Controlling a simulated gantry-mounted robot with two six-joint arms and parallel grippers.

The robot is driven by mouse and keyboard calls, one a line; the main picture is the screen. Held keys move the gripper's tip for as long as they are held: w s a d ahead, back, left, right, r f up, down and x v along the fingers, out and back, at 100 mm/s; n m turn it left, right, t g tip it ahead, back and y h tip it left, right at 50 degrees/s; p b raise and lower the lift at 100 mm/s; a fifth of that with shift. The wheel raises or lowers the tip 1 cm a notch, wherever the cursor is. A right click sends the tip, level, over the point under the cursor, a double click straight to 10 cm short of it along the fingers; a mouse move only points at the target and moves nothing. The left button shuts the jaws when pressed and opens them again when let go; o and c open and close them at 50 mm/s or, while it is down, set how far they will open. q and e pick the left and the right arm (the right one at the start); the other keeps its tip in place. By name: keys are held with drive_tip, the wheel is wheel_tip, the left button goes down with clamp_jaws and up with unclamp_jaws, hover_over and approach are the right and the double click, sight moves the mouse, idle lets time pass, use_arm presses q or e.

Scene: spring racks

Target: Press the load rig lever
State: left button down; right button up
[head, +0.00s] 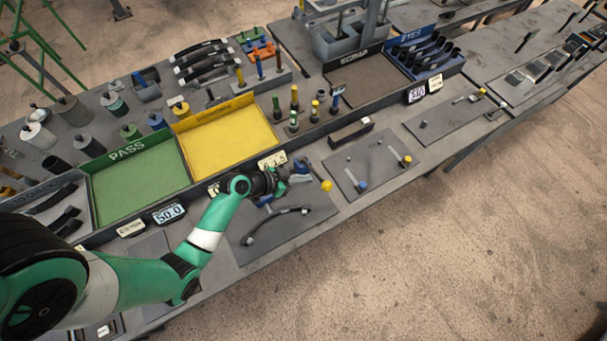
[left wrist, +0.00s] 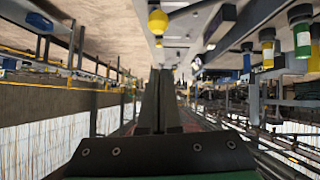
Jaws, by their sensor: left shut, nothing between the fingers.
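A yellow ball knob (head: 327,185), which looks like the lever's end, is just beyond my left gripper (head: 306,178). The rest of the lever and its rig are mostly hidden behind the gripper. The knob (left wrist: 158,22) also shows at the top of the left wrist view, in line with the fingers and apart from them in the picture. The fingers (left wrist: 155,78) are shut together and empty. I cannot tell the exact gap to the knob. My right gripper is not in view.
A dark curved leaf spring (head: 275,222) lies on a grey plate below the gripper. A green PASS tray (head: 138,172) and a yellow tray (head: 228,138) stand behind. A plate with blue- and yellow-tipped pins (head: 375,160) is to the right. Floor is clear at lower right.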

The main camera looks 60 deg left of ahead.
use_arm(q)
drive_tip(key=w+d+f+b, duration=0.1)
drive_tip(key=w+f+b, duration=0.5)
drive_tip(key=f, duration=0.2)
drive_tip(key=shift+w, duration=0.15)
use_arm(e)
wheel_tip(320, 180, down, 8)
use_arm(q)
drive_tip(key=shift+d+f, duration=0.1)
drive_tip(key=shift+d, duration=0.05)
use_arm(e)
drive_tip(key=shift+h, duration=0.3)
